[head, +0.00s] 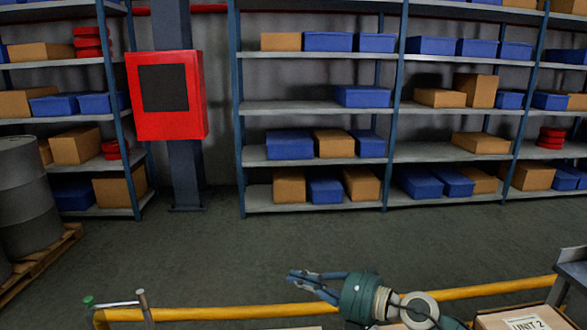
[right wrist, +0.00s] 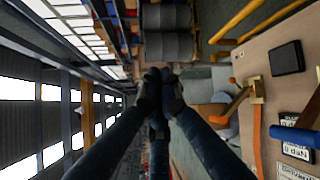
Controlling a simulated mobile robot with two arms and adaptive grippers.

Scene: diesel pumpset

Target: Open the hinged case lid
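No case with a clearly visible hinged lid can be made out. A tan box top labelled "UNIT 2" (head: 525,319) is cut off at the lower right of the head view; I cannot tell whether it is the case. My right gripper (head: 298,279) reaches in at the bottom of the head view, pointing left above the floor. In the right wrist view its dark fingers (right wrist: 160,78) come together at the tips, with nothing visible between them. My left gripper is in neither view.
A yellow rail (head: 230,312) crosses the bottom of the head view. Shelves (head: 315,107) with boxes and a red cabinet (head: 196,95) stand at the back. Drums (head: 24,195) stand left. The wrist view shows a tan surface (right wrist: 262,80) with an orange handle. Floor between is clear.

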